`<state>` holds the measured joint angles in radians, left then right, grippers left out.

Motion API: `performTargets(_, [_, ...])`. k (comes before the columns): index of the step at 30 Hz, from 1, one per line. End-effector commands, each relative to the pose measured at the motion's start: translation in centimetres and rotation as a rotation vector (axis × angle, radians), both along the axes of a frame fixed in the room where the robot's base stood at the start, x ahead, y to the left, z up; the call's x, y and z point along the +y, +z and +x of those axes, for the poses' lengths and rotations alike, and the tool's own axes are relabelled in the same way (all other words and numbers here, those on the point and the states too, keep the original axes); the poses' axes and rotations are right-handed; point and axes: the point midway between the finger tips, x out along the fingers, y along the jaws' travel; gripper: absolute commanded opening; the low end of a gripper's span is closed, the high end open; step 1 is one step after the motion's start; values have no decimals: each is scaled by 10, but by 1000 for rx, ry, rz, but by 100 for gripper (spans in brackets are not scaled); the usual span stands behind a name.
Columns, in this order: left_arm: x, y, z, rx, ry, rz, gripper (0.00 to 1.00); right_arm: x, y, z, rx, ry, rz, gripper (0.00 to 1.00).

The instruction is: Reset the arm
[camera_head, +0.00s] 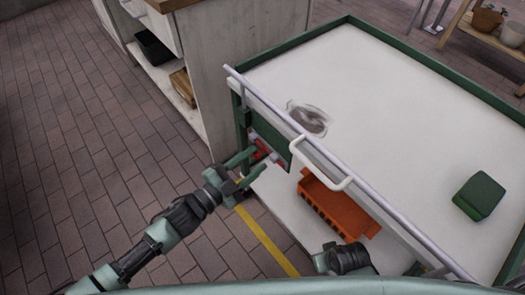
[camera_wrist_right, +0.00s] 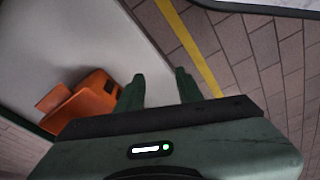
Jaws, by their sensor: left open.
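My left gripper (camera_head: 254,164) is open beside the near left end of the green-framed cart (camera_head: 410,130) in the head view. Its fingers point toward a small red item (camera_head: 262,149) at the cart's dark green end panel; I cannot tell whether they touch it. My left arm reaches in from the lower left. Part of my right arm (camera_head: 345,259) shows at the bottom centre. In the right wrist view my right gripper (camera_wrist_right: 160,88) has its two fingers apart with nothing between them.
An orange crate (camera_head: 338,205) sits on the cart's lower shelf and shows in the right wrist view (camera_wrist_right: 92,105). A green box (camera_head: 479,195) lies on the cart top, behind a white handle (camera_head: 322,165). A cabinet (camera_head: 235,60) stands behind. Brick floor at left is clear.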

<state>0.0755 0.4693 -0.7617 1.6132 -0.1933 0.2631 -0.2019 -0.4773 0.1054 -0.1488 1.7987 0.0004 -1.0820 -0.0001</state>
Motion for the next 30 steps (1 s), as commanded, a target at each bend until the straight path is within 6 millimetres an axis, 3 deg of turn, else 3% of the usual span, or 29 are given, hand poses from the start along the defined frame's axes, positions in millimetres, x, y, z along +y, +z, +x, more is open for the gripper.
performTargets(6, [18, 0, -16, 1, 1, 0, 43, 0, -7, -2, 4, 1, 0, 36])
performTargets(24, [20, 0, -17, 4, 5, -1, 43, 0, -8, -2, 4, 1, 0, 36])
performTargets(28, [28, -15, -9, 83, 84, 2, 43, 0, -8, -3, 4, 1, 0, 36])
performTargets(30, [42, -34, -3, 187, 184, 5, 43, 0, -8, -3, 4, 1, 0, 36])
